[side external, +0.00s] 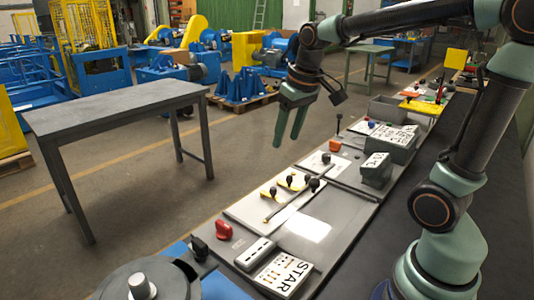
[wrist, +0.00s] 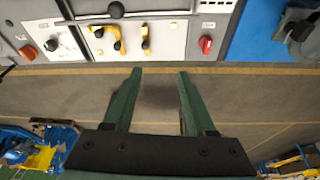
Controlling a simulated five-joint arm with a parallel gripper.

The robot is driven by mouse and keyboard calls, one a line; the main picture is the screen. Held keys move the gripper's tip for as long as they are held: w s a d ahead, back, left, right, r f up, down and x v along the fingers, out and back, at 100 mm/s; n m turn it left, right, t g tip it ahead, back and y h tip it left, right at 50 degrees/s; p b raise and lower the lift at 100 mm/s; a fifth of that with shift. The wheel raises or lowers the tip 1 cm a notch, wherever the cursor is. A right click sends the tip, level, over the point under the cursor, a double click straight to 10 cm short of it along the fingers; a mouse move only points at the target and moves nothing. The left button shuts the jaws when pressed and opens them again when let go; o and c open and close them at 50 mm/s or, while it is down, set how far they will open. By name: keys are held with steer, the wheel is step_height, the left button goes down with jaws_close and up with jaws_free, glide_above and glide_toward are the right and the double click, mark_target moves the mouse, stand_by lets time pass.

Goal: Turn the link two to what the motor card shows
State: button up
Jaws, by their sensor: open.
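A white plate (side external: 258,208) on the grey bench bears several yellow links with black knobs. One link (side external: 270,192) is at the left and another (side external: 290,180) beside it. I cannot tell which is link two. In the wrist view a yellow link (wrist: 145,38) stands roughly upright, beside a bent-looking yellow piece (wrist: 115,36). A card reading STAR (side external: 283,272), with small marks, stands at the bench's near end; I cannot confirm it is the motor card. My gripper (side external: 287,142) is open and empty, held in the air left of the bench; its fingers (wrist: 160,72) show over bare floor.
A red knob (side external: 223,231) and a black knob (side external: 197,247) sit near the plate. A white slotted block (side external: 255,254) lies by the STAR card. Grey boxes with lettered cards (side external: 376,168) stand farther along. A grey table (side external: 120,105) stands left across clear floor.

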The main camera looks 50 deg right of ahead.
steer(key=s+a+f+n+t, duration=0.1)
steer(key=s+a+t, duration=0.1)
steer(key=s+a, duration=0.4)
steer(key=shift+s+f+y, duration=0.15)
steer(key=shift+s+y, duration=0.15)
steer(key=shift+s, duration=0.35)
